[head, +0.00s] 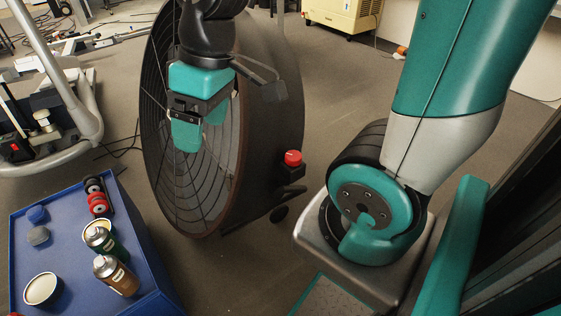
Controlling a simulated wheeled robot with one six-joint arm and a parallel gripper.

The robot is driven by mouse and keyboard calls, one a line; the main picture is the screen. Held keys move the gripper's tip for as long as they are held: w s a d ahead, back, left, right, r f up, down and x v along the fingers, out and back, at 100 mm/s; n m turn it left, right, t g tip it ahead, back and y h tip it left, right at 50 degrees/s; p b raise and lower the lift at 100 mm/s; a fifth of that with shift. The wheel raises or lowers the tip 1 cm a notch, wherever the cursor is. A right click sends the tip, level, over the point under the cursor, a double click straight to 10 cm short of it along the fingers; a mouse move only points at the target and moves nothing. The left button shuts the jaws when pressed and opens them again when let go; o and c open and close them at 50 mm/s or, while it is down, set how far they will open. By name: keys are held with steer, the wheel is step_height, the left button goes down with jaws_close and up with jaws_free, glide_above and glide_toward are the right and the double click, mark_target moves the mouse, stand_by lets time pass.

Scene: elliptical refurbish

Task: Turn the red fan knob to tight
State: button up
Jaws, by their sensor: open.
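The red fan knob (293,157) sits on a small dark bracket low on the right side of the large black drum fan (270,110). The knob is in clear view; its turn position is too small to read. My gripper (190,138), teal and black, hangs in front of the fan's grille, up and left of the knob and apart from it. Its jaws point down and are open and empty. My gripper and wrist hide part of the grille and the fan's upper rim.
A blue cart top (70,240) with spray cans (115,275), a jar lid (42,290) and red-black rollers (97,197) stands at the lower left. A grey tubular frame (75,110) is at the left. A yellow machine (345,15) stands behind.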

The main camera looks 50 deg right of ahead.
steer(key=w+d+f+m+h+b, duration=0.1)
steer(key=w+d+f, duration=0.15)
steer(key=d, duration=0.45)
steer(key=w+d+f+m+h+b, duration=0.1)
steer(key=w+d+f, duration=0.1)
steer(key=d+f, duration=0.3)
steer(key=m+g+b, duration=0.1)
steer(key=m+b, duration=0.1)
glide_toward(293, 155)
steer(key=shift+h, duration=0.4)
steer(key=f+b, duration=0.1)
steer(key=f, duration=0.1)
steer(key=f+b, duration=0.2)
steer(key=f, duration=0.1)
steer(key=f+b, duration=0.1)
steer(key=f, duration=0.2)
steer(key=shift+a+f+b, duration=0.15)
steer(key=shift+a+b, duration=0.15)
steer(key=shift+f, duration=0.7)
steer(key=c, duration=0.9)
